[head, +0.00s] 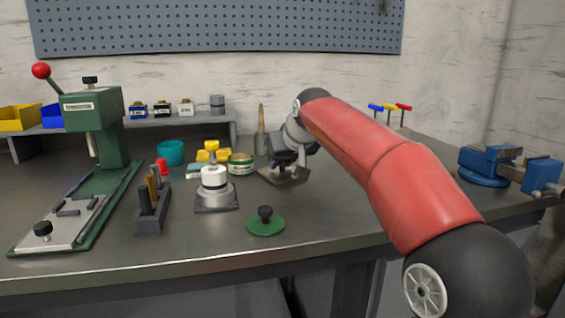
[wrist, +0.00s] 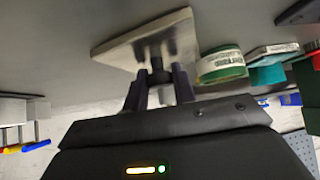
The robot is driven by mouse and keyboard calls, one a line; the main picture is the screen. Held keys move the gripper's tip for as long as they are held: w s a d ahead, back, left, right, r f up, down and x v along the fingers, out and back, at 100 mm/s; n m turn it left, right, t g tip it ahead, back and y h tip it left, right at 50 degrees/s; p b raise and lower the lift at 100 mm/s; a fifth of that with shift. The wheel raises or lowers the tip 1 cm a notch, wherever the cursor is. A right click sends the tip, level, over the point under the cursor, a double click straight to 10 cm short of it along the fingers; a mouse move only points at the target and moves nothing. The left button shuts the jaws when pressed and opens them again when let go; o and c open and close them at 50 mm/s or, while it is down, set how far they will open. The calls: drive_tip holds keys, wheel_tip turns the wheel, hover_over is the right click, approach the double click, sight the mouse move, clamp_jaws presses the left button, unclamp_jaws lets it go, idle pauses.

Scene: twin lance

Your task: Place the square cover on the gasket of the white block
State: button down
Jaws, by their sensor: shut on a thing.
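My gripper (head: 286,160) is shut on the dark knob of the square cover (head: 291,176), a flat grey metal plate. In the wrist view the fingertips (wrist: 157,84) pinch the knob, and the square cover (wrist: 135,36) extends beyond them, clear of other things. In the head view the plate is just above or at the bench, and the gap is hard to tell. A white-topped round metal body (head: 214,177) stands on a dark square base to the left of my gripper; it may be the white block. I cannot make out a gasket.
A green disc with a black knob (head: 265,224) lies in front. A labelled tin (head: 241,164) stands between the white-topped body and my gripper. A tool holder (head: 150,221) and a green press (head: 96,122) are at left; a blue vise (head: 487,166) is at right.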

drive_tip(key=c, duration=1.1)
unclamp_jaws()
drive_tip(key=shift+c, duration=0.2)
